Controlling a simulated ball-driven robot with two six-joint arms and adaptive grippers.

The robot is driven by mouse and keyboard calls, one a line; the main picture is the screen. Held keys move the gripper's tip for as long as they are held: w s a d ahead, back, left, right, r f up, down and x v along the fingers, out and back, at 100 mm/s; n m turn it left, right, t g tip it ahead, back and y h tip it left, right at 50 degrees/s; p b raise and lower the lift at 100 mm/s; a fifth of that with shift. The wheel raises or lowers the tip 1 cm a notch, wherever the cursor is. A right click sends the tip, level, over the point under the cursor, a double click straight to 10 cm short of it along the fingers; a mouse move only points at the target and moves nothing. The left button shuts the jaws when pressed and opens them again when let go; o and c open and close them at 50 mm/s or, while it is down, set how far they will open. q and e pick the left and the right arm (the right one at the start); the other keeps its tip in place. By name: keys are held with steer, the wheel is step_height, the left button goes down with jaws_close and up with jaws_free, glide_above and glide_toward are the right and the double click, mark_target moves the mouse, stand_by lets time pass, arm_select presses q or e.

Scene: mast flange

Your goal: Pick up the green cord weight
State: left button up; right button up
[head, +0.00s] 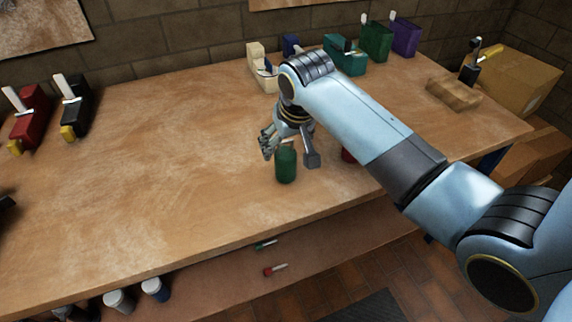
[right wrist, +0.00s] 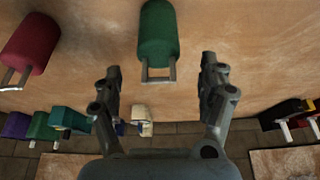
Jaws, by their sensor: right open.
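The green cord weight (head: 285,166) is a dark green cylinder near the front edge of the wooden bench (head: 150,170). In the right wrist view the green weight (right wrist: 158,38) shows with a pale metal loop on its end, centred ahead of the fingers and not between them. My right gripper (head: 287,150) is just behind the weight in the head view. Its fingers (right wrist: 160,75) are spread wide and hold nothing. I cannot tell whether a finger touches the weight. My left gripper is not in view.
A dark red weight (right wrist: 32,42) lies beside the green one, mostly hidden behind my right arm in the head view (head: 348,156). Black (head: 75,105) and red (head: 30,117) holders stand at the left. Several coloured holders (head: 376,42) line the back. The bench's left middle is clear.

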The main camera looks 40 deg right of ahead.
mark_target(284, 150)
steer(key=x, duration=0.6)
steer(key=shift+w+d, duration=0.15)
steer(key=shift+w, duration=0.05)
jaws_close()
